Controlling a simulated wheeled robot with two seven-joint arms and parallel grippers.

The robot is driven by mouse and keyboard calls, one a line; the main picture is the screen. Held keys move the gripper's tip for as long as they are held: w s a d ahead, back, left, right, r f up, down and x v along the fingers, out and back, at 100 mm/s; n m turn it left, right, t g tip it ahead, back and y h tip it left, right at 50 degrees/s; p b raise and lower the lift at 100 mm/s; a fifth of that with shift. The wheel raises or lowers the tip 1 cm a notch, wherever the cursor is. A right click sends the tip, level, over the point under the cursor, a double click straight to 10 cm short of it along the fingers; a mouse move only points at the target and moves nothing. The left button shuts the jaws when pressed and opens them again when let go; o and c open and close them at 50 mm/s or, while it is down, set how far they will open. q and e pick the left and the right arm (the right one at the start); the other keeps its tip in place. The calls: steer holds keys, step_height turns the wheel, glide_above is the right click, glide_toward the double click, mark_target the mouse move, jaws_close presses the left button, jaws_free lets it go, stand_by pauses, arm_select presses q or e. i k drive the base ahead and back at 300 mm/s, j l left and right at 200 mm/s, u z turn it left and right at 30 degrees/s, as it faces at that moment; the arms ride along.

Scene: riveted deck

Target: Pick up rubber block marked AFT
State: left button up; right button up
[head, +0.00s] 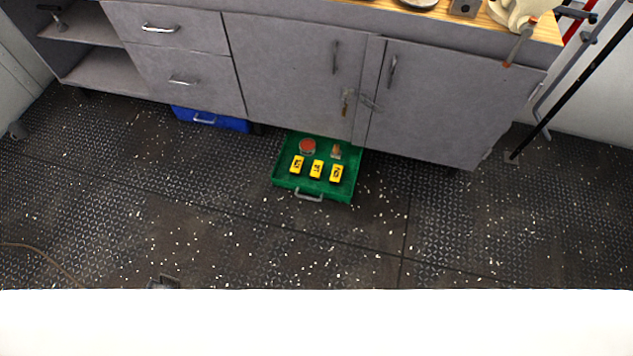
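Three yellow blocks with black markings lie in a row in a green pull-out tray on the floor: a left block (297,165), a middle block (317,169) and a right block (336,173). The markings are too small and tilted to read surely, so I cannot tell which one says AFT. The green tray (281,180) sticks out from under the grey cabinet, with its grey handle (309,196) toward me. Neither of my grippers can be made out in the head view.
A round reddish tin (307,146) and a small brownish item (336,152) stand behind the blocks in the tray. A blue drawer (212,119) is under the cabinet (285,65) to the left. The speckled dark floor before the tray is clear. A black pole (575,90) leans at right.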

mark_target(318, 167)
steer(key=i+j+z, duration=0.25)
steer(key=i+j, duration=0.15)
steer(key=i+j+z, duration=0.3)
steer(key=i+j, duration=0.15)
steer(key=i+j+z, duration=0.25)
steer(key=j, duration=0.4)
steer(key=i, duration=0.1)
